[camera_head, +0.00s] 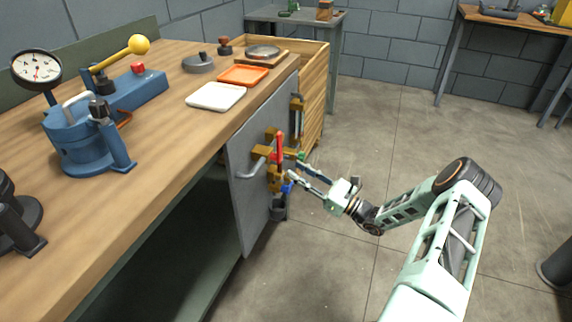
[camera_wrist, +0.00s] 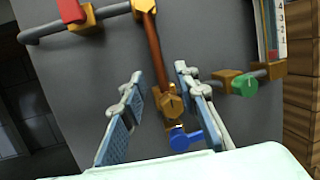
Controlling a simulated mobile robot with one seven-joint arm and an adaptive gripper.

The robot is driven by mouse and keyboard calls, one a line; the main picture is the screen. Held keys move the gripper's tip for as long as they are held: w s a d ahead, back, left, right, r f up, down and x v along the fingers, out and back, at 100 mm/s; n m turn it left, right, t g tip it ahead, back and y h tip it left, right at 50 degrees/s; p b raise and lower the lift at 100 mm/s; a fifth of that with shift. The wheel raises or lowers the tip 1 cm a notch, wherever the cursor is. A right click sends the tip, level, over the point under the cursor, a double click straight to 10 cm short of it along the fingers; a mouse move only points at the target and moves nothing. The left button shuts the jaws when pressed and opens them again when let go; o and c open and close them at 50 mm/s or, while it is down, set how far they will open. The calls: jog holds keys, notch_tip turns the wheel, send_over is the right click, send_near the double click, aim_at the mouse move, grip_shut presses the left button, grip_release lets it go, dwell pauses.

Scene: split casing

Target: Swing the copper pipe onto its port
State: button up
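A copper pipe (camera_wrist: 153,52) hangs down the grey panel in the wrist view, from a brass fitting (camera_wrist: 144,5) at the top. Its lower end meets a brass hex fitting (camera_wrist: 171,103); I cannot tell whether it is seated there. A blue handle (camera_wrist: 183,139) is just below. My gripper (camera_wrist: 158,74) is open, one finger on each side of the pipe, with visible gaps. In the head view my gripper (camera_head: 297,166) is in front of the panel's brass fittings (camera_head: 273,178); the pipe is too small to make out there.
A red handle (camera_wrist: 72,10), a green knob (camera_wrist: 244,85) and a scaled gauge (camera_wrist: 273,28) are on the grey panel (camera_head: 248,197). The bench (camera_head: 160,135) overhangs at left, with an orange tray (camera_head: 243,75) and white tray (camera_head: 216,97).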

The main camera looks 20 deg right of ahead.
jog(key=shift+v, duration=2.3)
jog(key=shift+a, duration=0.1)
